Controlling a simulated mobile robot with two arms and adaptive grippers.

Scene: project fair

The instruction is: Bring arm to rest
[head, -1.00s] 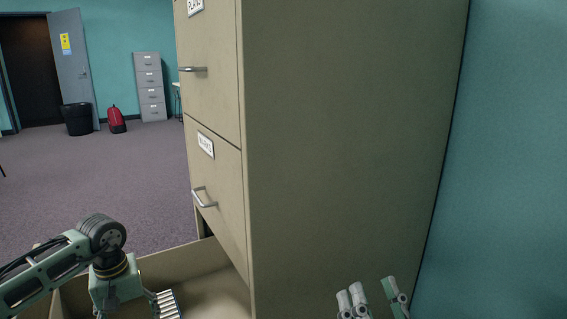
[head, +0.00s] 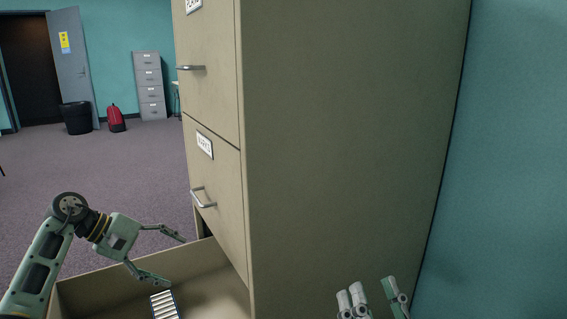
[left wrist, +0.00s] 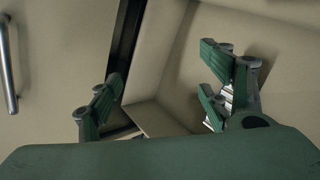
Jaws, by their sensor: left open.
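My left gripper (head: 174,259) is open and empty, its fingers pointing right above the open bottom drawer (head: 208,259). In the left wrist view, my left gripper (left wrist: 163,92) shows its two fingers wide apart with nothing between them, the drawer's inside behind. A small stack of white items with a dark blue edge (head: 165,305) lies in the drawer, below the gripper and apart from it. It is partly hidden behind the right finger in the left wrist view. My right gripper (head: 370,292) shows only its fingertips at the bottom edge, spread apart and empty beside the cabinet.
A tall beige filing cabinet (head: 345,130) fills the middle, close to a teal wall (head: 510,170) on the right. Its drawer handle (head: 203,198) sticks out above the open drawer. Carpet (head: 120,175) is clear to the left. A bin, red bag and grey cabinet stand far back.

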